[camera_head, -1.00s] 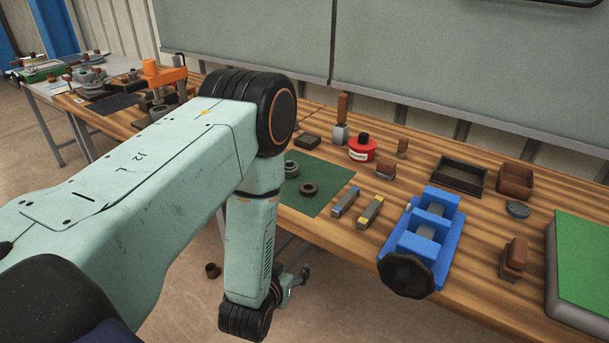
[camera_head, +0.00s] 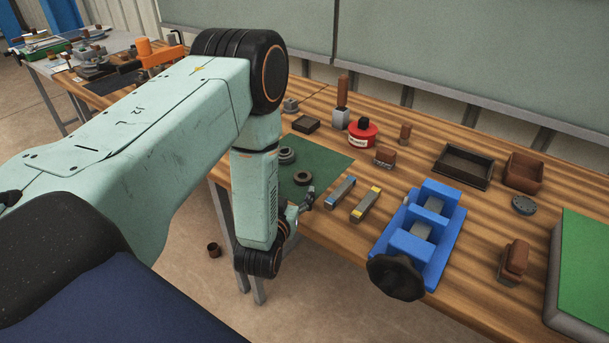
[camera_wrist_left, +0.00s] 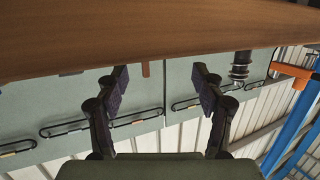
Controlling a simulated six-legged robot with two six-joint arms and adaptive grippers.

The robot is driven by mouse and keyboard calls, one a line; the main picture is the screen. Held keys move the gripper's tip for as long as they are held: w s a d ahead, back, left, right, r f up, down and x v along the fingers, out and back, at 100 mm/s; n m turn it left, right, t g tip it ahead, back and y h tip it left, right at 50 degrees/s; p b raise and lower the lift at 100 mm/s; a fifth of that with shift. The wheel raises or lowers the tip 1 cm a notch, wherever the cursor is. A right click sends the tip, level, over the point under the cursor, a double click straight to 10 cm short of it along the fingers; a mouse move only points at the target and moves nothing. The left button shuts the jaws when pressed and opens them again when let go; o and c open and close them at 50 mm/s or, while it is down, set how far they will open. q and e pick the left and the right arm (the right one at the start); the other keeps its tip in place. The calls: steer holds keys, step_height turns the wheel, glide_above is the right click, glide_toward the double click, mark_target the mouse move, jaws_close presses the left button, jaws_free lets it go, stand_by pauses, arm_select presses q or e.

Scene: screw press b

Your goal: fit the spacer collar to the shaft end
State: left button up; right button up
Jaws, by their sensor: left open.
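On the green mat (camera_head: 328,163) lie a dark ring-shaped part (camera_head: 303,178) and a grey stepped round part (camera_head: 287,156); which one is the spacer collar I cannot tell. An orange press frame (camera_head: 160,54) stands at the left, partly hidden by my arm. No shaft end can be made out clearly. My left gripper (camera_head: 305,198) is at the front edge of the bench, just in front of the dark ring and apart from it. In the left wrist view the gripper (camera_wrist_left: 159,85) is open and empty, with the wooden bench edge (camera_wrist_left: 150,40) across the top.
Two small bars (camera_head: 366,204) lie right of the mat. A red can (camera_head: 362,132), a dark tray (camera_head: 463,166) and a brown bin (camera_head: 523,172) stand farther back. A brown cup-like piece (camera_head: 214,250) is on the floor.

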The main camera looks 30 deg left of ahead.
mark_target(299, 180)
arm_select(q)
steer(key=shift+w+a+f, duration=0.35)
steer(key=shift+w+a, duration=0.05)
steer(key=shift+w, duration=0.15)
steer(key=shift+w+a+f, duration=0.3)
steer(key=shift+w+a, duration=0.1)
steer(key=shift+w, duration=0.15)
steer(key=shift+w+d, duration=0.2)
steer(key=shift+w, duration=0.45)
steer(key=shift+w+d, duration=0.2)
steer(key=shift+w, duration=0.4)
steer(key=shift+w+d+r, duration=0.1)
steer(key=shift+w+d, duration=0.1)
steer(key=shift+w, duration=0.1)
steer(key=shift+w+a, duration=0.1)
steer(key=shift+w, duration=0.05)
steer(key=shift+w+a+f, duration=0.15)
steer(key=shift+a+f, duration=0.2)
steer(key=shift+a, duration=0.4)
steer(key=shift+d+r, duration=0.25)
steer(key=shift+d, duration=0.35)
steer(key=c, duration=0.4)
steer(key=shift+c, duration=1)
steer(key=shift+a+f, duration=0.2)
steer(key=shift+a, duration=0.25)
steer(key=c, duration=0.4)
steer(key=shift+d, duration=0.3)
steer(key=c, duration=0.3)
arm_select(e)
steer(key=shift+f, duration=0.1)
